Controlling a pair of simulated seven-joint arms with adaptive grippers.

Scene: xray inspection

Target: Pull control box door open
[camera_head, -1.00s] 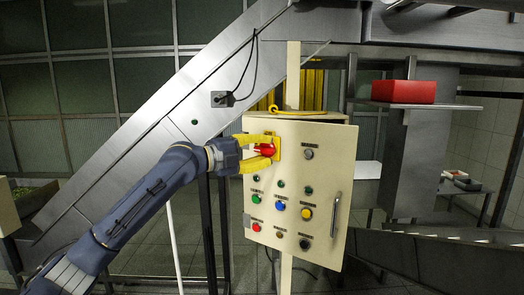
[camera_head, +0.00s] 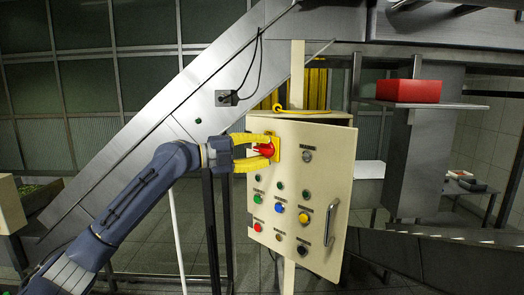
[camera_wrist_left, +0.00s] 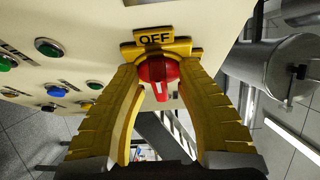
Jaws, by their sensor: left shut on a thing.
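The cream control box door (camera_head: 290,215) faces me in the head view, covered with coloured buttons and with a metal handle (camera_head: 331,222) on its right side. It stands ajar, its right edge swung out toward me from the box (camera_head: 336,118). My left gripper (camera_head: 268,151) has its yellow fingers closed around the red rotary switch (camera_head: 263,150) on its yellow plate, at the door's upper left. In the left wrist view the fingers sit either side of the red switch (camera_wrist_left: 158,71), below an "OFF" label (camera_wrist_left: 155,38). My right gripper is not in view.
A sloping metal chute (camera_head: 170,125) runs behind my left arm. A red box (camera_head: 408,91) rests on a metal shelf right of the control box. A pole holds the control box up. Floor shows below and left of it.

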